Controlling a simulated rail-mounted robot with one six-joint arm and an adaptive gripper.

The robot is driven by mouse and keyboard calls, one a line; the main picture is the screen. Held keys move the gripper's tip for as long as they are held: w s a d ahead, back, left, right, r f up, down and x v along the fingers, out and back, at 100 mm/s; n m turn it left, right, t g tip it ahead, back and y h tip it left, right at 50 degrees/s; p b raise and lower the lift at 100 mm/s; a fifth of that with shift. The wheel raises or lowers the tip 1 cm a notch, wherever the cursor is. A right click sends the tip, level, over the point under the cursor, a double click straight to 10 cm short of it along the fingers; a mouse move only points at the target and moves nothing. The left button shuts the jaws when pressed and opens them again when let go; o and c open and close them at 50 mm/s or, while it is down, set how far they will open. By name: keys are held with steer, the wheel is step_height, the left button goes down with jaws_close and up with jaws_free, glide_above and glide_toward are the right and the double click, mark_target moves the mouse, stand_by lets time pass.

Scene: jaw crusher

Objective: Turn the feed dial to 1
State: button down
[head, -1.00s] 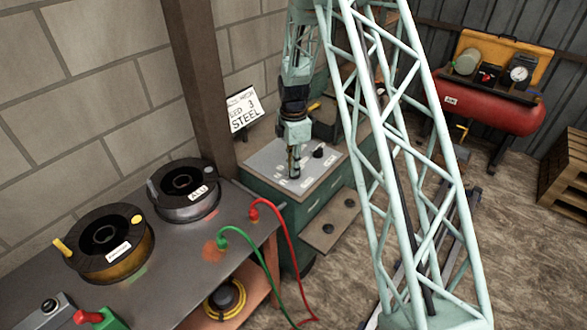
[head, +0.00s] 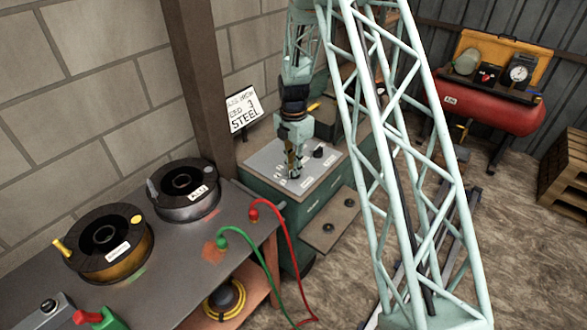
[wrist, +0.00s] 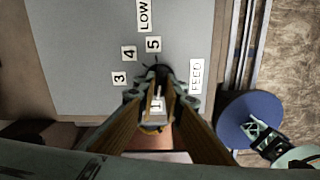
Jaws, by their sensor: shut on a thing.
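My gripper (head: 293,172) reaches down to the grey panel (head: 266,160) on top of the green cabinet. In the wrist view its fingers (wrist: 153,85) are shut on the feed dial (wrist: 157,68), a small dark knob mostly hidden between them. The labels 3 (wrist: 120,79), 4 (wrist: 129,53) and 5 (wrist: 153,44) stand around the dial. A label that looks like 1 (wrist: 156,104) shows between the fingers. The FEED label (wrist: 196,76) lies to the right. I cannot tell where the dial's pointer stands.
Another black knob (head: 318,152) stands on the panel close to the right of my gripper. A sign (head: 243,109) with a 3 and STEEL leans behind the panel. A bench (head: 150,245) with two spools and red and green cables is at the left.

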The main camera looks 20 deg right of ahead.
steer(key=c, duration=2.7)
jaws_free()
steer(key=shift+r, duration=0.1)
step_height(320, 180, up, 12)
steer(key=shift+f, duration=0.1)
